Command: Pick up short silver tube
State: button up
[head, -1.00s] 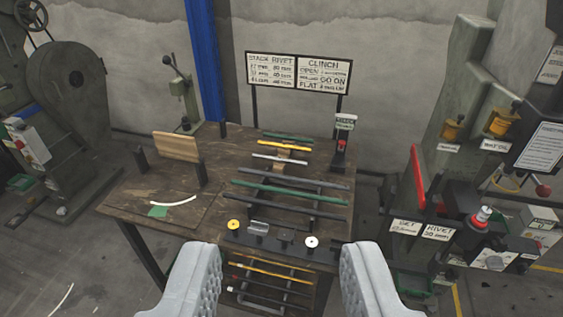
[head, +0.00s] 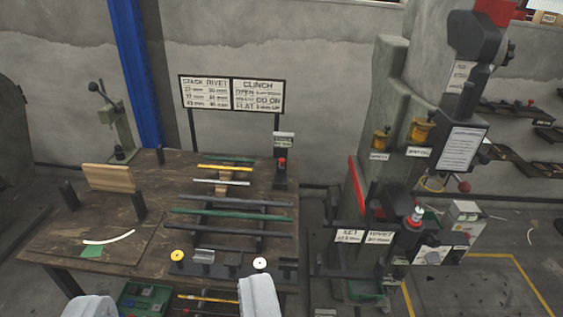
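A short silver tube (head: 222,182) lies crosswise on the rack on the wooden table, between a yellow tube (head: 225,168) behind it and longer dark grey tubes in front. My gripper (head: 176,292) shows at the bottom edge as two pale grey padded fingers, spread wide apart. It is open, with nothing held between the fingertips. It is nearer to me than the silver tube and apart from it. The lower parts of both fingers are cut off by the frame.
A green tube (head: 215,215) and dark tubes lie nearer on the rack. A sign board (head: 232,94) stands behind the table (head: 60,235). A large press (head: 385,150) stands to the right.

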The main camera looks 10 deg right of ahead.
aim_at(222, 184)
jog(key=z, duration=0.05)
jog(key=i, duration=1.95)
jog(key=z, duration=0.45)
